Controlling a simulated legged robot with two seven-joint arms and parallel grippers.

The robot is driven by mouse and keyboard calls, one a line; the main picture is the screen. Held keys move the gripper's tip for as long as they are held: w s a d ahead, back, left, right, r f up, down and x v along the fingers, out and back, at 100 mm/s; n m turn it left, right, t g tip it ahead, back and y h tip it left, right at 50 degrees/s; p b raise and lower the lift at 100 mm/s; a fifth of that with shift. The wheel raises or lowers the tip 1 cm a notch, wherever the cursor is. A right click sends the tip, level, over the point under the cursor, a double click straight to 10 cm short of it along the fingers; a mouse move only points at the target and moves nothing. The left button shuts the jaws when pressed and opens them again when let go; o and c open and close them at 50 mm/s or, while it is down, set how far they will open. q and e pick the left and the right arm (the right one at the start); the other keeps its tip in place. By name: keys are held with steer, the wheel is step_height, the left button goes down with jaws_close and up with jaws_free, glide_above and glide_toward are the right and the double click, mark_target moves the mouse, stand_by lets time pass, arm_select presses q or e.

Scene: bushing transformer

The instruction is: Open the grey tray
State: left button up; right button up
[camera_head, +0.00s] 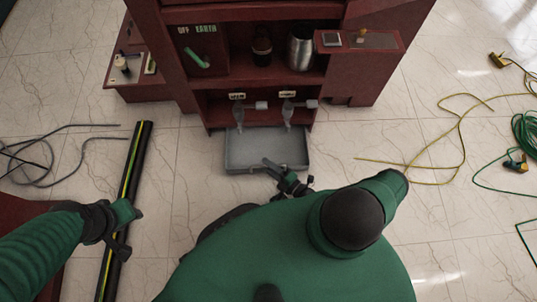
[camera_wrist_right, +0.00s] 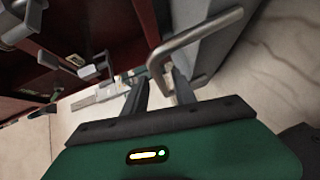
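The grey tray (camera_head: 265,150) sticks out at floor level from the bottom of the dark red cabinet, and its shallow inside shows. Its grey wall also shows in the right wrist view (camera_wrist_right: 215,50), with a bent metal handle (camera_wrist_right: 200,42). My right gripper (camera_head: 272,166) is at the tray's front edge. In the right wrist view its two fingers (camera_wrist_right: 157,75) stand apart with the handle's bend at their tips; firm contact is not clear. My left gripper (camera_head: 125,228) is at a long black pole with a yellow-green stripe (camera_head: 131,170); its grip is unclear.
The cabinet (camera_head: 225,82) has shelves with a metal canister (camera_head: 300,50) and a green lever (camera_head: 196,58). Two valve-like fittings (camera_head: 238,108) hang above the tray. Grey cables lie on the left, yellow and green cables (camera_head: 458,135) on the right. Tiled floor beside the tray is clear.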

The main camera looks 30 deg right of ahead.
steer(key=shift+s+a+f+y, duration=0.1)
steer(key=shift+s+a+y, duration=0.05)
steer(key=shift+a, duration=0.25)
steer(key=shift+s+a+f+y, duration=0.1)
steer(key=shift+s+a+y, duration=0.05)
steer(key=shift+a, duration=0.2)
steer(key=d+p+v, duration=0.1)
steer(key=p+v, duration=0.3)
steer(key=v, duration=1.2)
steer(key=shift+s+r, duration=0.15)
steer(key=shift+r, duration=0.1)
steer(key=shift+d, duration=0.2)
